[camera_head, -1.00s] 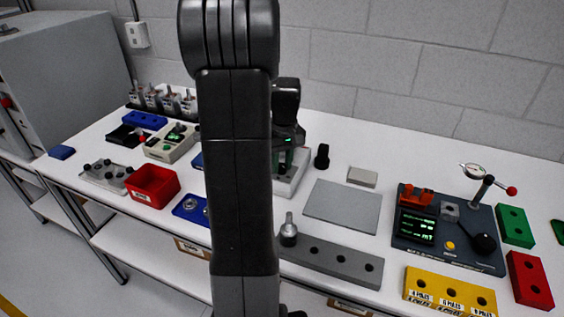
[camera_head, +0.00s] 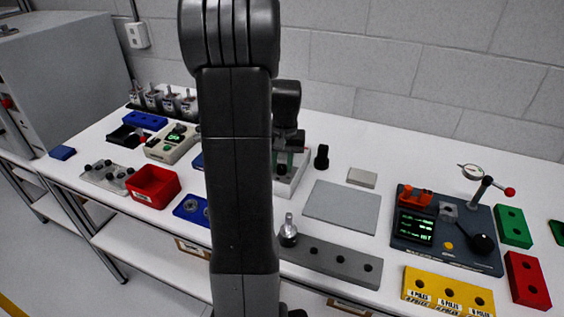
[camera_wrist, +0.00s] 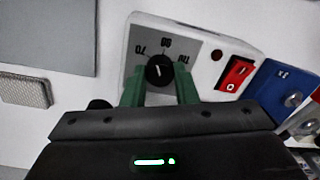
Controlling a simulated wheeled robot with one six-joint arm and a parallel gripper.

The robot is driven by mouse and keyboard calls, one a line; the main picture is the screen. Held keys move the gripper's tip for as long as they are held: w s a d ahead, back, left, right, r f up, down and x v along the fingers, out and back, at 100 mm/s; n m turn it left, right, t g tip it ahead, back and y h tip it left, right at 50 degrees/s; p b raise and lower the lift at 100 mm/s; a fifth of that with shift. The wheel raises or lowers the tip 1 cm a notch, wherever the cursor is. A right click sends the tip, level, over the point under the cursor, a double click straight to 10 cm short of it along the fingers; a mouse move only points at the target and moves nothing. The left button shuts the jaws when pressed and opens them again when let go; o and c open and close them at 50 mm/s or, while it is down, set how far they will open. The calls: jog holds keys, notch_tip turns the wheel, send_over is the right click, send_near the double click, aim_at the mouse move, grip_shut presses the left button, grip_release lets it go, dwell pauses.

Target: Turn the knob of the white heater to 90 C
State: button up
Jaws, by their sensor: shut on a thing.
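The white heater (camera_wrist: 212,72) shows in the wrist view with a grey dial plate and a black knob (camera_wrist: 160,70). The knob's white pointer line points up, slightly left, towards the middle label. The labels read 70 at left and 110 at right; the middle one is hard to read, like 80 or 90. My gripper (camera_wrist: 160,86) has its green fingers on either side of the knob and is shut on it. In the head view the heater (camera_head: 284,188) is partly hidden by my arm, with my gripper (camera_head: 289,160) above it.
In the head view, a black upright piece (camera_head: 321,157) and a grey plate (camera_head: 340,206) lie right of the heater.

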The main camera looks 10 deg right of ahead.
aim_at(284, 167)
jog(key=m, duration=0.5)
jog(key=shift+m, duration=0.4)
dwell(0.4)
jog(key=o, duration=1)
jog(key=r, duration=1.3)
jog(key=shift+s+d+r, duration=0.25)
jog(key=shift+r, duration=0.15)
jog(key=f, duration=1.3)
jog(key=shift+w+a+f, duration=0.2)
jog(key=shift+a+f, duration=0.05)
jog(key=shift+f, duration=0.15)
